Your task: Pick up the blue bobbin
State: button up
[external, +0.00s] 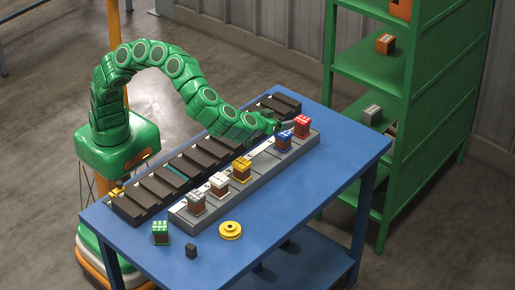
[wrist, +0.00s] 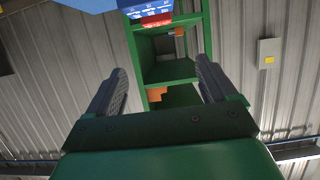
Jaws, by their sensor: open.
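The blue bobbin (external: 283,141) stands upright on the grey stand (external: 262,165), towards its far right end, beside a red bobbin (external: 301,127). My gripper (external: 285,126) is close to the blue bobbin, just behind it and slightly above.
A yellow bobbin (external: 241,170) and white-topped ones (external: 219,186) share the stand. A black slatted rack (external: 160,190) lies behind it. A green bobbin (external: 160,233), yellow disc (external: 230,230) and dark block (external: 190,251) lie in front. The blue table (external: 330,165) is clear at right; green shelves (external: 405,100) stand beyond.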

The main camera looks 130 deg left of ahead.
aim_at(283, 133)
notch_tip(283, 133, down, 6)
jog(key=shift+f, duration=0.25)
jog(key=shift+x, duration=2.5)
jog(key=c, duration=1.2)
jog(key=shift+c, duration=0.3)
jog(key=shift+r, duration=0.15)
